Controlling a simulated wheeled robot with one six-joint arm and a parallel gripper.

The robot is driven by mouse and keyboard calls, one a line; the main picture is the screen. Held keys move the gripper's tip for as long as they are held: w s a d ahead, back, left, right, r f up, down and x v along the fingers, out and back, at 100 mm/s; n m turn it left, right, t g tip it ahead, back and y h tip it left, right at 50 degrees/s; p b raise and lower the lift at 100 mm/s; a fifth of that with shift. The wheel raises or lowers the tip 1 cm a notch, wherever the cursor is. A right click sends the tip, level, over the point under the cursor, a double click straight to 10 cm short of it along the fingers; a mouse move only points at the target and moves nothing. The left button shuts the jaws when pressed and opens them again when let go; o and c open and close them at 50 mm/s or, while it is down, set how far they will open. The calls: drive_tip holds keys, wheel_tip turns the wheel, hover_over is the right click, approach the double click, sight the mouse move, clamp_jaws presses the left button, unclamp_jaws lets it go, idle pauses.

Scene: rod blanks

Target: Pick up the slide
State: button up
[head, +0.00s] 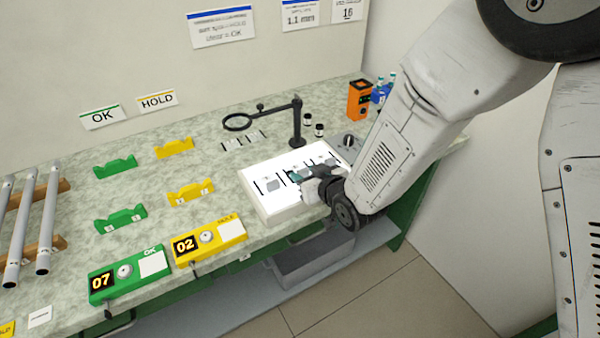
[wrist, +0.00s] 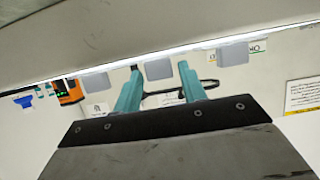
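Three grey slide-like pieces show in the wrist view: a left one (wrist: 95,81), a middle slide (wrist: 158,69) and a right one (wrist: 233,53). They are at the bright white light box (wrist: 205,43), which also shows in the head view (head: 275,208). My gripper (wrist: 160,72) has two teal fingers, open. The middle slide appears between the fingertips, with a gap on each side; its depth relative to them is unclear. In the head view my gripper (head: 298,175) is low over the light box's front part, and hides part of it.
A black magnifier stand (head: 297,120) rises behind the light box. An orange device (head: 358,98) is at the back right. Yellow holders (head: 190,192), green holders (head: 120,218) and the numbered green (head: 128,275) and yellow (head: 210,240) boxes stand left.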

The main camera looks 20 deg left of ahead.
drive_tip(key=c, duration=0.6)
drive_tip(key=shift+r, duration=0.1)
